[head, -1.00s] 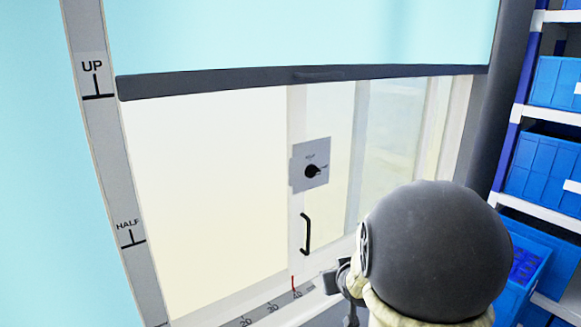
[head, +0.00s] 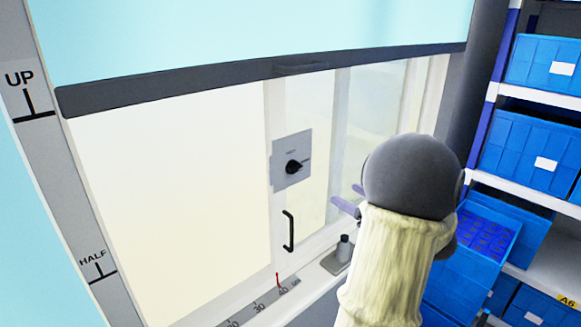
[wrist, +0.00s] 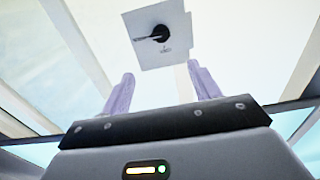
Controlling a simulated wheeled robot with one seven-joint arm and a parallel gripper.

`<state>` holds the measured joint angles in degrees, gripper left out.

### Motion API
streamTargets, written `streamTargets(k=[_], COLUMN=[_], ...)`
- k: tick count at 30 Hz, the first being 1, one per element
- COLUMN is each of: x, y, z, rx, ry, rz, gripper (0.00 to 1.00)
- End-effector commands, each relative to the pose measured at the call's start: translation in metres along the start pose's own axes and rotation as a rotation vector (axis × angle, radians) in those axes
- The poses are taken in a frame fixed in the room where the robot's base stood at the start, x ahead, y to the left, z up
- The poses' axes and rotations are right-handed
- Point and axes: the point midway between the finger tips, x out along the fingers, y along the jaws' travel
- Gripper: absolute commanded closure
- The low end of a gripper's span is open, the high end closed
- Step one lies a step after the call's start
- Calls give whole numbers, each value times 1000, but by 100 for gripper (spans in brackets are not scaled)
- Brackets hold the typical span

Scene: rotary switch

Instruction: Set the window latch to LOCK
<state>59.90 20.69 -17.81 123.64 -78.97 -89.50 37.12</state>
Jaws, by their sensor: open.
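The window latch is a black rotary knob (head: 293,167) on a square grey plate (head: 281,181), fixed to the window's upright frame. The plate's small lettering is too small to read in the head view. In the wrist view the knob (wrist: 160,34) sits at the top, beyond and between my fingers, with its pointer toward the left of that picture. My gripper (wrist: 161,95) is open and empty, with its two pale purple fingers apart and not touching the knob. In the head view the fingers (head: 352,200) show to the right of and below the plate, partly hidden by my arm.
A black pull handle (head: 288,231) is below the plate. A dark-edged blind (head: 200,86) hangs above. A small grey bottle (head: 344,248) stands on the sill. Blue bins (head: 530,150) on shelves fill the right side. The space before the plate is clear.

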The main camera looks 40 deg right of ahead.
Motion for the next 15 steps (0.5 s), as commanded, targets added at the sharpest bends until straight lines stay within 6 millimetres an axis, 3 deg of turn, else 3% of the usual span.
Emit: streamTargets(k=[8, 15], x=[12, 37], y=[-6, -4], z=[-1, -2], rx=[-1, 0], ry=[1, 0], rz=[-18, -12], gripper=[38, 38])
